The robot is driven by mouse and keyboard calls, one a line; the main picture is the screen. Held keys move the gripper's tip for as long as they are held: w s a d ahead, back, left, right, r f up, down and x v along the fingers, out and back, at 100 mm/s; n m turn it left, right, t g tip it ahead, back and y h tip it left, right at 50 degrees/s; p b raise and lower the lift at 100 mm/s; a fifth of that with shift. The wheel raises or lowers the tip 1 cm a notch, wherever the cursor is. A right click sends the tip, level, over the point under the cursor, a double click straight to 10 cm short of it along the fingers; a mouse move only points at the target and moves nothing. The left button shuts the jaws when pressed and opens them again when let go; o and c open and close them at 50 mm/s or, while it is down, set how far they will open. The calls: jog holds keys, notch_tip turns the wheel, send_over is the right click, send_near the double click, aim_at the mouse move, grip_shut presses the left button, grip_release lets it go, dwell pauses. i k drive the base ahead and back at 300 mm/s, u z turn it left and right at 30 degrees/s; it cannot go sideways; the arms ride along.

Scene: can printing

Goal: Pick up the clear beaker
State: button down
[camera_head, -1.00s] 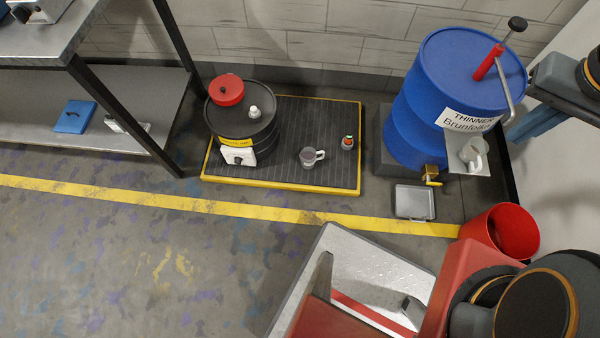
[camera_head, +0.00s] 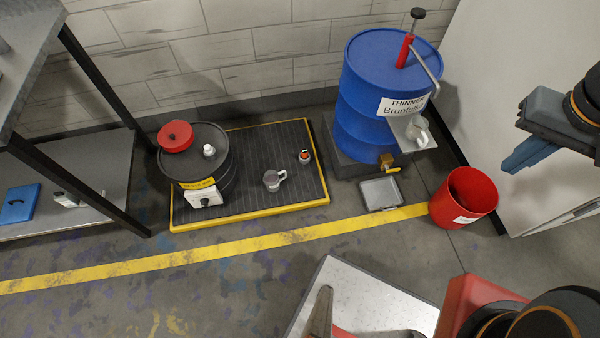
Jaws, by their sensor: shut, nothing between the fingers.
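A small translucent grey beaker with a handle (camera_head: 272,181) stands upright on the black ribbed platform (camera_head: 255,208). A second pale jug-like vessel with a handle (camera_head: 417,129) sits on a small ledge at the front of the blue drum (camera_head: 362,100). I cannot tell for sure which of the two is the clear beaker. My gripper (camera_head: 512,162), with blue-grey fingers, hangs at the right, pointing down-left. It is shut and empty, well apart from both vessels.
A dark drum (camera_head: 228,185) with a red lid-like item (camera_head: 175,136) stands on the platform, near a small red-topped bottle (camera_head: 304,157). A grey tray (camera_head: 380,194) and red bucket (camera_head: 464,198) stand by the blue drum. A metal shelf (camera_head: 75,195) is left; floor before the yellow line is open.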

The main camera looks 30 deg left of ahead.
aim_at(418, 126)
jog(key=z, duration=0.4)
jog(key=i, duration=0.8)
jog(key=u, duration=2.7)
jog(key=i, duration=0.5)
jog(key=k, duration=0.5)
jog(key=z, duration=3.3)
jog(key=k, duration=0.45)
